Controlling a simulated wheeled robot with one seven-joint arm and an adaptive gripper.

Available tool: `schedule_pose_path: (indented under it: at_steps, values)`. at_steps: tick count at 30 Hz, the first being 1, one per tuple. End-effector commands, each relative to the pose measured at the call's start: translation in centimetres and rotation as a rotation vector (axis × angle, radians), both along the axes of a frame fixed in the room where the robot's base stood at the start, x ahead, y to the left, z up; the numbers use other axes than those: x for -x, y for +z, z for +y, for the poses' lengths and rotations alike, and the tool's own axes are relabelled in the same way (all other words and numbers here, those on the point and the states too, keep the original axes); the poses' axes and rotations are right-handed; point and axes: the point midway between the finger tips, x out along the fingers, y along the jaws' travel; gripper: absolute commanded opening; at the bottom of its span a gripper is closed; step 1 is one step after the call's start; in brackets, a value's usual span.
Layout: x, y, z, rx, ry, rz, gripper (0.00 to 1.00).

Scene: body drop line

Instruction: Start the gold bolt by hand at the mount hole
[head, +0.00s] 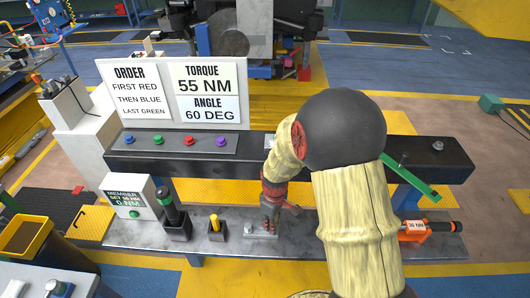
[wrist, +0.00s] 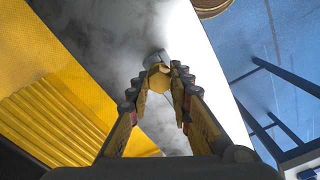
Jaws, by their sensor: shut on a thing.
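My gripper (wrist: 160,88) is shut on a gold piece (wrist: 158,78), which looks like the gold bolt. Its hexagonal end shows between the fingertips in the wrist view. A short silver part (wrist: 157,58) shows just beyond it; I cannot tell if they touch. In the head view my gripper (head: 270,220) points down at the lower grey shelf, close over a small metal plate (head: 257,230). The bolt is not clear there, being hidden by the fingers. I cannot make out the mount hole in either view.
The dark beam (head: 250,168) carries blue, green, red and purple buttons (head: 188,141). An orange torque wrench (head: 430,228) lies to the right, below a green bar (head: 412,180).

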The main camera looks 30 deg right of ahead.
Motion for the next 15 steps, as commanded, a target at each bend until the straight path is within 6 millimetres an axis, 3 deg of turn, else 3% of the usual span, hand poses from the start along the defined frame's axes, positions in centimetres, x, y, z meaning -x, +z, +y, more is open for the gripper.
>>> schedule_pose_path:
  at_steps: [15]
  values:
    - [-0.1,3.0,0.0,0.0,0.0,-0.001,0.0]
